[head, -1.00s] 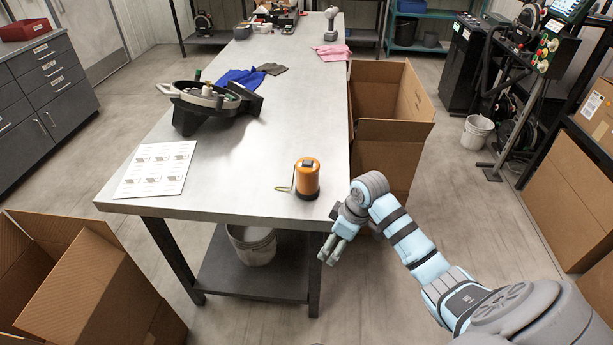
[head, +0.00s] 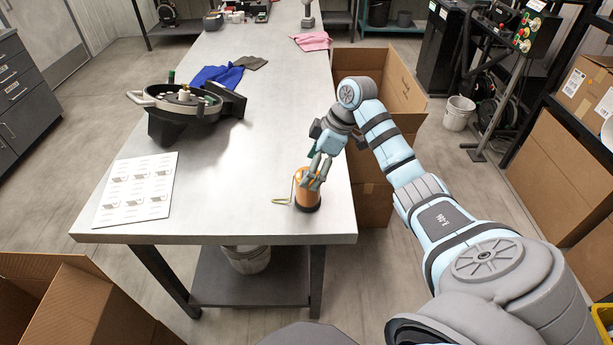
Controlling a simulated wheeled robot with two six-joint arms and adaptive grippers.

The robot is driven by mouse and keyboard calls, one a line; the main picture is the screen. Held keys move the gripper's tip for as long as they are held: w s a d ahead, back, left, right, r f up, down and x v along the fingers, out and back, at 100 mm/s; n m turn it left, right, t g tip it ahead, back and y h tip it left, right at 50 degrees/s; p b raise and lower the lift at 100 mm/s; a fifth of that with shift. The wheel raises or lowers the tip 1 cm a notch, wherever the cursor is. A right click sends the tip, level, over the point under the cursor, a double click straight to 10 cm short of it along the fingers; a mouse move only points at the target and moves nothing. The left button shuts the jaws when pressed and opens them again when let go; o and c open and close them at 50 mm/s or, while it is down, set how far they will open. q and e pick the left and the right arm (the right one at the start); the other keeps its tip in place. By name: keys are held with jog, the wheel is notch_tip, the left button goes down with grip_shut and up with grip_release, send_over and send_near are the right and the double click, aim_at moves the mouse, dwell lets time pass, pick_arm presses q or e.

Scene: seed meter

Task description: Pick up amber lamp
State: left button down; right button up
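The amber lamp (head: 306,199) stands upright near the front right corner of the grey table (head: 240,215). It is an orange cylinder with a dark base and a thin, pale wire-like handle on its left side. My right gripper (head: 314,183) is over the lamp, its fingers pointing down and spread apart. The fingers cover the lamp's top, and I cannot tell whether they touch it. My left gripper is not in view.
A black seed meter (head: 190,108) and a printed sheet (head: 137,188) lie on the left of the table. Blue (head: 218,76) and pink (head: 311,41) cloths lie farther back. An open cardboard box (head: 405,95) stands beside the table's right edge.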

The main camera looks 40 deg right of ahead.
aim_at(308, 189)
jog(key=shift+a+f, duration=0.2)
jog(key=shift+f, duration=0.95)
jog(key=w+f, duration=0.2)
jog(key=f, duration=0.1)
jog(key=w+f, duration=0.1)
jog(key=shift+a+f, duration=0.35)
jog(key=shift+a, duration=0.05)
jog(key=shift+s+r, duration=0.15)
jog(key=shift+s, duration=0.1)
jog(key=shift+s+r, duration=0.15)
jog(key=shift+s, duration=0.15)
jog(key=c, duration=0.9)
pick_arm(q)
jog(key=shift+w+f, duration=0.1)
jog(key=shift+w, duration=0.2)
pick_arm(e)
jog(key=shift+w, duration=0.1)
jog(key=c, duration=0.3)
